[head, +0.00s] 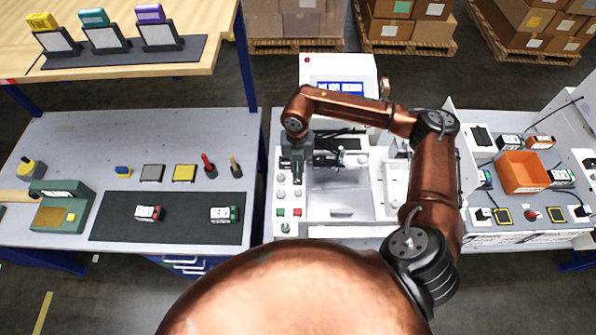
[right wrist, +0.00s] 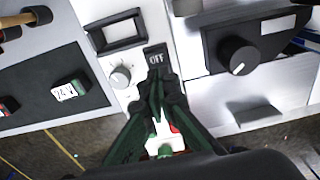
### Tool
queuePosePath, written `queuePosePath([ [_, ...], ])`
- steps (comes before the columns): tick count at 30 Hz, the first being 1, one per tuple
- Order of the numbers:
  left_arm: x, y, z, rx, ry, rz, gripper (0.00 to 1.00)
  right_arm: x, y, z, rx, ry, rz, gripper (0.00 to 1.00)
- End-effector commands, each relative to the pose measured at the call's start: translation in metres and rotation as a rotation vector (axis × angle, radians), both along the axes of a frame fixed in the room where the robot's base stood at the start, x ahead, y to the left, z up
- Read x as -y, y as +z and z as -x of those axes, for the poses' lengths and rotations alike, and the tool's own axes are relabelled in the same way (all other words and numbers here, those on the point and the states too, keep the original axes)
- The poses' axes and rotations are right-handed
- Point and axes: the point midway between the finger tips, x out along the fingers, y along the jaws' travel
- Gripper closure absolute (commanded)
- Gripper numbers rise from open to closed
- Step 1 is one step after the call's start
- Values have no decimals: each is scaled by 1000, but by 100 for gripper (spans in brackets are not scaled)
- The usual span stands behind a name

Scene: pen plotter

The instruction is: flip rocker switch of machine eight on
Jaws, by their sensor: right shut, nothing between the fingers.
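A white machine (head: 340,230) with a lit blue display (head: 340,89) stands in the middle of the head view. My right gripper (head: 296,175) points down over its left control strip. In the right wrist view a black rocker switch (right wrist: 155,57) with the marking OFF sits on the white panel. No number eight is legible. My left gripper is not in view.
A bench with a black mat (head: 120,225) stands left; an orange bin (head: 524,171) is on the right bench.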

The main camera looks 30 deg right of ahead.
Motion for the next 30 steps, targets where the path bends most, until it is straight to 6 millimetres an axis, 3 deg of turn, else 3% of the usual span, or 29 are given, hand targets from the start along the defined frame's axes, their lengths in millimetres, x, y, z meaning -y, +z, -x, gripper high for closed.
queuePosePath([
  [3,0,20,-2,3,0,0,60,-3,32,1,3,4,0,100],
  [6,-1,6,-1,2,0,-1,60,-4,49,4,6,4,1,100],
  [15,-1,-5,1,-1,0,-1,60,-9,104,12,3,3,1,100],
  [21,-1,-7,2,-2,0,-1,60,-10,119,15,2,2,1,100],
  [30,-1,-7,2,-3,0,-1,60,-10,121,15,1,2,0,100],
])
